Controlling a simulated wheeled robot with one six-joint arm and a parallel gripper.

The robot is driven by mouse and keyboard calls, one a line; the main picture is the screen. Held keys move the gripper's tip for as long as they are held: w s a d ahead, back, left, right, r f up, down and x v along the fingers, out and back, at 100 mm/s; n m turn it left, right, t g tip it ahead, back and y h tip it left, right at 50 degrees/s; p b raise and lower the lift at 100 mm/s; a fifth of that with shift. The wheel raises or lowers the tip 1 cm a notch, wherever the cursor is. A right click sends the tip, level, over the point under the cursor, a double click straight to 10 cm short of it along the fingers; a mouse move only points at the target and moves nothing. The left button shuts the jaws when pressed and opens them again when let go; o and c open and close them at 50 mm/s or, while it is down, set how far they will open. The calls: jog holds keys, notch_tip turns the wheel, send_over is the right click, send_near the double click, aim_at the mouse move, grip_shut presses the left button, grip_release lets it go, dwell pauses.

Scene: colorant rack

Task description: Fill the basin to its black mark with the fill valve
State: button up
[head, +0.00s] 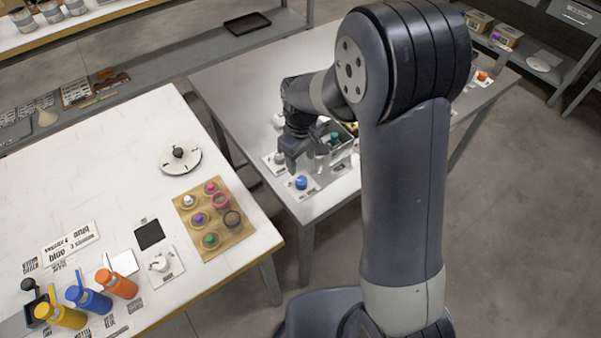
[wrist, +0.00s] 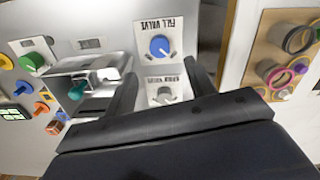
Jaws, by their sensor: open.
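The fill valve is a blue round knob (head: 301,182) on a white plate at the near corner of the grey table. In the wrist view the blue knob (wrist: 160,46) sits under its upside-down label, just beyond my fingertips. My gripper (wrist: 163,75) is open and empty, pointing down over the valve plates. In the head view my gripper (head: 291,162) is just above and left of the blue knob. A grey drain knob (wrist: 165,96) shows between my fingers. The metal basin (wrist: 118,64) is left of the valves, with a teal piece at it. Its black mark and water level cannot be made out.
A white table (head: 110,150) at left holds a wooden board (head: 239,242) of coloured pots, a round white dial plate (head: 180,160) and several bottles. Green, yellow and orange knobs (wrist: 34,61) lie beyond the basin. Shelves stand behind.

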aim_at(301, 180)
notch_tip(301, 180, down, 9)
jog(key=shift+r+p, duration=0.1)
jog(key=shift+p, duration=0.35)
jog(key=c, duration=1)
jog(key=shift+o, duration=0.2)
jog(key=shift+m+b, duration=0.7)
jog(key=shift+b, duration=0.1)
jog(key=shift+m+b, duration=0.6)
jog(key=shift+m, duration=0.5)
jog(key=o, duration=1)
jog(key=shift+c, duration=0.2)
